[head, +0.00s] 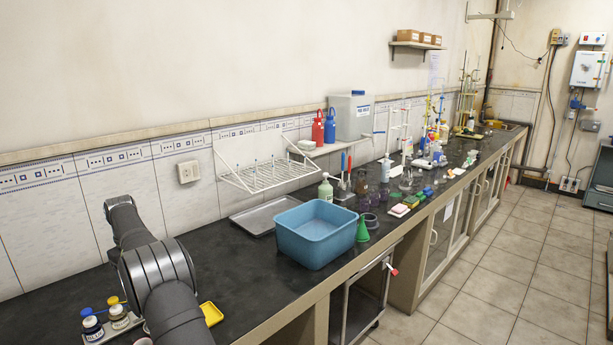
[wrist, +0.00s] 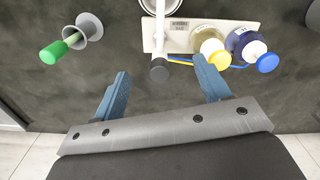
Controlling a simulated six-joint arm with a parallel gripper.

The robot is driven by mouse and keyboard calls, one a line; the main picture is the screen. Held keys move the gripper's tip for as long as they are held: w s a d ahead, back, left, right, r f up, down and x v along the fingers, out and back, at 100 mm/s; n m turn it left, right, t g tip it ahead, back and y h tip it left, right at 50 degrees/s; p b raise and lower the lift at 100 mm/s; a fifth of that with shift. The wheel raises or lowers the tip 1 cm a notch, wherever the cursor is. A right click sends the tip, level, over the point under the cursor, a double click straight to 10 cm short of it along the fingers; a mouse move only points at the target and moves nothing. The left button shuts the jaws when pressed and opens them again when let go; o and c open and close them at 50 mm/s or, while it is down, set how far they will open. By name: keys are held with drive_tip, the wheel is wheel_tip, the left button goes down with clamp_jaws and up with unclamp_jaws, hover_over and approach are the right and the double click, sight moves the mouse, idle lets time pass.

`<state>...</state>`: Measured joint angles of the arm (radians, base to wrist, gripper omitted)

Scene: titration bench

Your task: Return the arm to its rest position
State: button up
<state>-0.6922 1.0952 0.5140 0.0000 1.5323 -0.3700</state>
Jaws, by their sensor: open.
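My gripper (wrist: 160,68) shows in the wrist view with its two blue fingers spread apart. Nothing is between the fingers, and the dark bench top lies below them. In the head view my dark grey arm rises from the bottom edge at the lower left, bent over the bench. My gripper cannot be made out in the head view.
A green-handled item (wrist: 62,46) sits at the left. A blue basin (head: 312,240) stands on the bench (head: 235,275); a wire rack (head: 262,177) hangs behind.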

drive_tip(key=n, duration=1)
drive_tip(key=shift+n, duration=0.4)
drive_tip(key=n, duration=0.3)
drive_tip(key=shift+n, duration=0.4)
wheel_tip(320, 180, up, 7)
drive_tip(key=shift+r, duration=0.2)
drive_tip(key=shift+d+r, duration=0.1)
drive_tip(key=shift+r, duration=0.1)
drive_tip(key=shift+s+d, duration=0.25)
drive_tip(key=shift+d, duration=0.05)
